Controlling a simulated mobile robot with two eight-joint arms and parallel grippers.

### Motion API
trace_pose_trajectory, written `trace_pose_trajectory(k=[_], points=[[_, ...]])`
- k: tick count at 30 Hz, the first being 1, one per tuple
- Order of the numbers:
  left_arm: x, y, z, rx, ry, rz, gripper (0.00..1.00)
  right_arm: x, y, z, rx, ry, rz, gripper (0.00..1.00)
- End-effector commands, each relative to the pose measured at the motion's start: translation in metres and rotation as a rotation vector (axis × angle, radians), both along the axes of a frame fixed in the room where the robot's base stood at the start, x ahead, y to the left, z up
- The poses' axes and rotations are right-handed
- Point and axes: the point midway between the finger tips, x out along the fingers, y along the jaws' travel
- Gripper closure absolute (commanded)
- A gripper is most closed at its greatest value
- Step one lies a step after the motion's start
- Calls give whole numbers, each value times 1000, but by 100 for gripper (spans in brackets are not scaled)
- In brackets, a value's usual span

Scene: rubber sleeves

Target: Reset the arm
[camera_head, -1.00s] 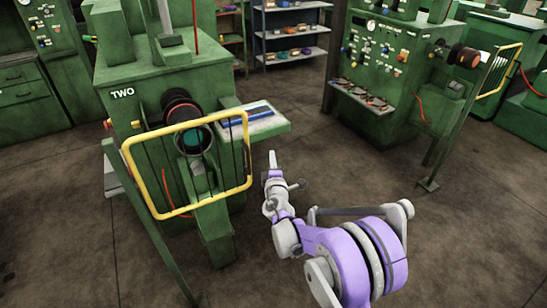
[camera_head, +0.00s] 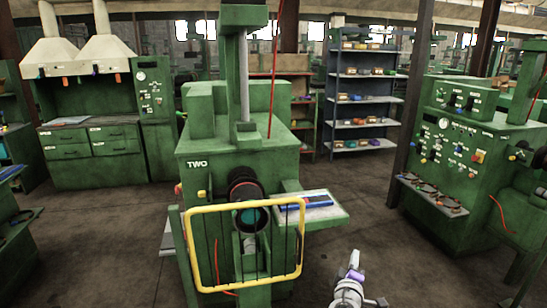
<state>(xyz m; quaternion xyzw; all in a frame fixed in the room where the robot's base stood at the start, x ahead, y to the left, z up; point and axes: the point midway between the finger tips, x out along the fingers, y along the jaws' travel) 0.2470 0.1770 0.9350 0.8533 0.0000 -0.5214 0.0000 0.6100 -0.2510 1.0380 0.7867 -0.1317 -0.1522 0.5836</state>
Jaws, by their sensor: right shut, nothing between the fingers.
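My right gripper (camera_head: 354,262) shows at the bottom of the head view, right of centre, with part of my purple and grey arm below it. It points up and away, is shut, and holds nothing. It is over the open floor, to the right of the green machine marked TWO (camera_head: 240,165) and apart from it. The rest of the right arm is cut off by the lower edge. My left gripper is not in view.
A yellow-framed guard (camera_head: 245,207) stands before machine TWO. A side tray (camera_head: 325,219) with blue items sticks out to its right. Another green machine (camera_head: 470,165) stands at the right. A shelf rack (camera_head: 362,102) is behind. The floor (camera_head: 400,250) between the machines is clear.

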Motion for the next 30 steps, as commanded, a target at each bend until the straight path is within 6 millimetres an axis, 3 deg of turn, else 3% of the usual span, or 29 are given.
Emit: trace_pose_trajectory(k=[1,4,9,14,18,21,24,30], points=[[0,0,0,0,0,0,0,-24,-9,8,76,12,-48,100],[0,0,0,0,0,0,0,-70,-24,9,241,52,-148,100],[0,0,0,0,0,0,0,-155,-29,-11,526,165,-294,100],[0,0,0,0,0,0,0,-240,-7,-47,798,317,-389,100],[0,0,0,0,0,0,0,-304,27,-77,1013,457,-424,100],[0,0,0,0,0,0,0,-336,50,-91,1127,536,-428,100],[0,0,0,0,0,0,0,-355,66,-99,1199,587,-424,100],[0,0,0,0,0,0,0,-364,75,-103,1240,616,-420,100]])
